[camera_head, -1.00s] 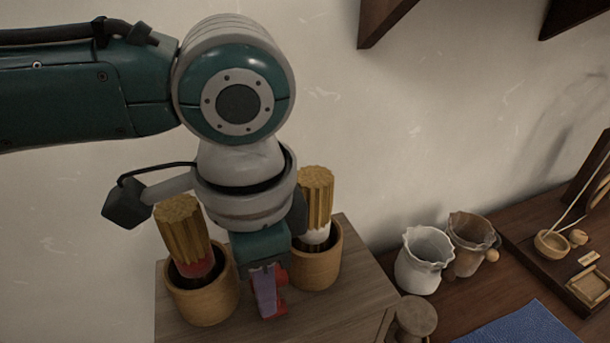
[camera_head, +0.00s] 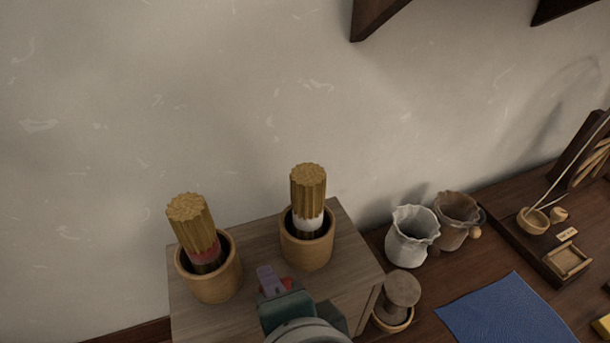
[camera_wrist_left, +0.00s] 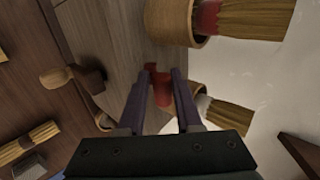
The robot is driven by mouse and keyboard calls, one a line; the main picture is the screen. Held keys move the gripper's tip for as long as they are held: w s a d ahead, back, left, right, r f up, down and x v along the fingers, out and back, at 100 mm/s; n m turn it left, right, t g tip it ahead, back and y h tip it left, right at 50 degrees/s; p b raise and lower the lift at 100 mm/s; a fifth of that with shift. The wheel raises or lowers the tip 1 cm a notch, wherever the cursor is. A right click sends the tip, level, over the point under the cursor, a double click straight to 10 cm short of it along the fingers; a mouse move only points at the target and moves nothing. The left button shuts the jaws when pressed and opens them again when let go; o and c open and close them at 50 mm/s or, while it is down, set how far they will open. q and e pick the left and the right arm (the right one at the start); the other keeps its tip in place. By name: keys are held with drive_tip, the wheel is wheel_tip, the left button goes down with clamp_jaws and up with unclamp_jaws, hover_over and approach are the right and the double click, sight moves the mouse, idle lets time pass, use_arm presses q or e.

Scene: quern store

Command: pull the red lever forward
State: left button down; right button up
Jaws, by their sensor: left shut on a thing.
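The red lever (camera_wrist_left: 162,95) shows in the left wrist view between the two purple fingers of my left gripper (camera_wrist_left: 161,76). In the head view a small red part of the lever (camera_head: 287,284) shows beside the purple finger of my left gripper (camera_head: 273,280). My left gripper is shut on the lever, in front of the wooden box (camera_head: 255,243) top's two cups. The fingers and gripper body hide most of the lever in the head view, and its base is not clear. My right gripper is in neither view.
Two wooden cups (camera_head: 222,284) hold straw bundles, one with a red band (camera_head: 203,250), one with a white band (camera_head: 308,221). Right of the box are a wooden knob-shaped piece (camera_head: 401,289), a white jug (camera_head: 408,245), a brown jug (camera_head: 455,214) and a blue cloth (camera_head: 508,312).

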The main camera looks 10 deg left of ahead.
use_arm(q)
drive_tip(key=shift+a+f, duration=0.1)
idle(0.5)
drive_tip(key=c, duration=0.5)
unclamp_jaws()
drive_tip(key=shift+c, duration=0.2)
drive_tip(key=v, duration=1)
drive_tip(key=shift+f+p, duration=0.15)
drive_tip(key=shift+p, duration=0.25)
drive_tip(key=shift+s+d, duration=0.2)
drive_tip(key=shift+d, duration=0.05)
